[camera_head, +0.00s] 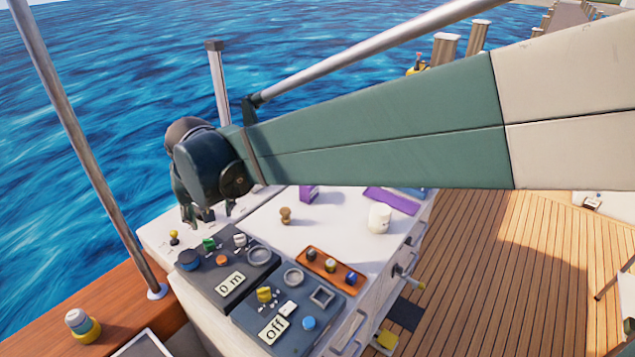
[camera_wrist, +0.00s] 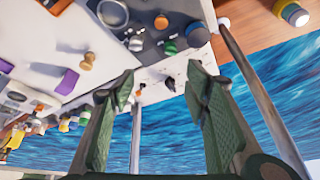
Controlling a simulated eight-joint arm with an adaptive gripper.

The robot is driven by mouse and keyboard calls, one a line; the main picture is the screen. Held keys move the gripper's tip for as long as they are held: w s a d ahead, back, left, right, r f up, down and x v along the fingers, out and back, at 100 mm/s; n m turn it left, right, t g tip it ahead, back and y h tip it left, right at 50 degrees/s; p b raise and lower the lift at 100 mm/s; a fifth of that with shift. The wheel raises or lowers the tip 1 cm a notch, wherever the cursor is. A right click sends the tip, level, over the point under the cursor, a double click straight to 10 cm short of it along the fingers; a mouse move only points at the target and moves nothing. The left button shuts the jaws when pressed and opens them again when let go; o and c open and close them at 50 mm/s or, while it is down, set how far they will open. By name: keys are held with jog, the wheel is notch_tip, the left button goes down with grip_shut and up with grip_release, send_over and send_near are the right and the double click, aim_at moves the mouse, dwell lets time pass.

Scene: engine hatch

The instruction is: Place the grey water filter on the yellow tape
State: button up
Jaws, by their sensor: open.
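My gripper (camera_head: 208,213) hangs over the far left end of the white counter. In the wrist view my gripper (camera_wrist: 160,76) has its two green fingers wide apart, with nothing held between them. A pale, whitish-grey cylinder (camera_head: 379,218) stands on the white counter at the right; I cannot tell for sure that it is the grey water filter. I cannot clearly pick out a yellow tape. A yellow-based round object with a pale top (camera_head: 83,326) stands on the wooden ledge at lower left; it also shows in the wrist view (camera_wrist: 292,13). My arm hides part of the counter's back.
Dark control panels (camera_head: 228,277) with knobs fill the counter's front left. A wooden knob (camera_head: 286,215), a purple block (camera_head: 308,192) and a flat purple piece (camera_head: 392,201) lie behind. A metal pole (camera_head: 95,170) rises at left. Clear counter lies around the pale cylinder.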

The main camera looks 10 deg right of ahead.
jog(key=s+d+r+m, duration=0.1)
jog(key=s+d, duration=0.3)
jog(key=d, duration=0.8)
jog(key=s+d+r, duration=0.2)
jog(key=s+d, duration=0.2)
jog(key=d, duration=0.8)
jog(key=s+d+f+t, duration=0.1)
jog(key=s+d+f, duration=0.1)
jog(key=s+d, duration=0.4)
jog(key=s+d+f+m+t+h, duration=0.1)
jog(key=s+d+f, duration=0.1)
jog(key=s+d, duration=0.5)
jog(key=d, duration=0.3)
jog(key=shift+f+m+h, duration=0.3)
jog(key=shift+f, duration=0.05)
